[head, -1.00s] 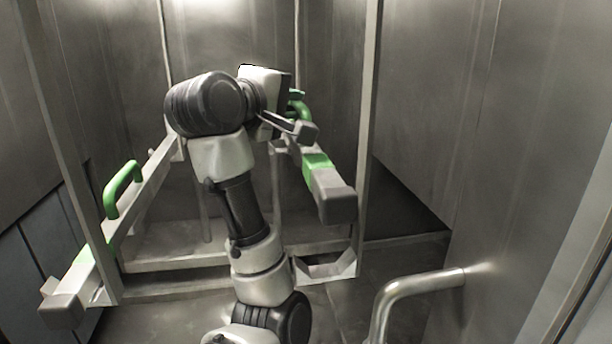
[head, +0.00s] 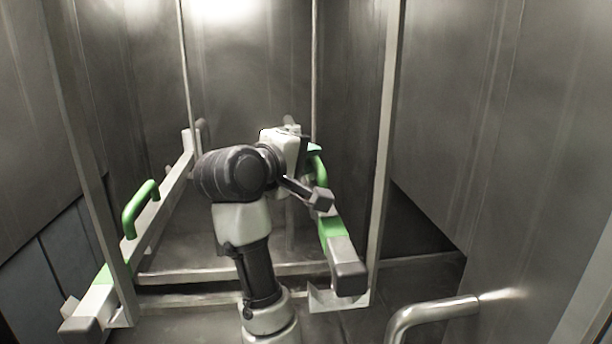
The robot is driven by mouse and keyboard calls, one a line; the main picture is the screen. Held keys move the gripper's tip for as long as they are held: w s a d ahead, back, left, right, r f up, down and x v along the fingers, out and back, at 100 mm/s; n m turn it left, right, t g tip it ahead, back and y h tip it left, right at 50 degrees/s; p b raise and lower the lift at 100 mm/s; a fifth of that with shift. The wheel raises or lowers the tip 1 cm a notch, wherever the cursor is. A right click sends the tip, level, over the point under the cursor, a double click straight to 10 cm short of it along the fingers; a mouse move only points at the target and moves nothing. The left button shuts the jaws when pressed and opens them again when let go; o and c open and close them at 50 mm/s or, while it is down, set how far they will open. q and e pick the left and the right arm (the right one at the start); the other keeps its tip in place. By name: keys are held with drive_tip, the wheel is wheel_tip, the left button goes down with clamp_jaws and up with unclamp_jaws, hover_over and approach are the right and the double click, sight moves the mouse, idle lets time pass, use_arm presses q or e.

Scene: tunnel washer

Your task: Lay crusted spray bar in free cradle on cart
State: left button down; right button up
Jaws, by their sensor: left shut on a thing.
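My left gripper (head: 302,188) is shut on the green handle (head: 319,168) of a spray bar (head: 339,248), partly hidden by my wrist. This bar is pale grey with a green band and a dark grey end cap. Its near end hangs just above or at a bracket-like cradle (head: 343,300) on the right side of the cart frame (head: 384,150); I cannot tell if they touch. A second bar (head: 158,222) with a green handle (head: 138,205) lies along the frame's left side. I cannot make out crust on either bar. My right gripper is out of view.
Upright posts (head: 90,190) of the frame stand left and right of the bars. A low crossbar (head: 190,275) joins them. A bent metal rail (head: 430,312) sticks out from the steel wall at the lower right. Steel walls close in the back and sides.

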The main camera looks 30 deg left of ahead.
use_arm(q)
wheel_tip(320, 180, down, 4)
drive_tip(key=shift+d+r+p, duration=0.1)
drive_tip(key=shift+r+p, duration=0.15)
drive_tip(key=shift+p, duration=0.25)
drive_tip(key=shift+f, duration=0.1)
drive_tip(key=shift+f, duration=0.2)
drive_tip(key=c, duration=1.1)
unclamp_jaws()
drive_tip(key=shift+s, duration=0.1)
drive_tip(key=b, duration=0.4)
approach(306, 180)
drive_tip(key=w+d, duration=0.1)
drive_tip(key=w, duration=0.1)
drive_tip(key=shift+w+f, duration=0.15)
drive_tip(key=shift+f, duration=0.1)
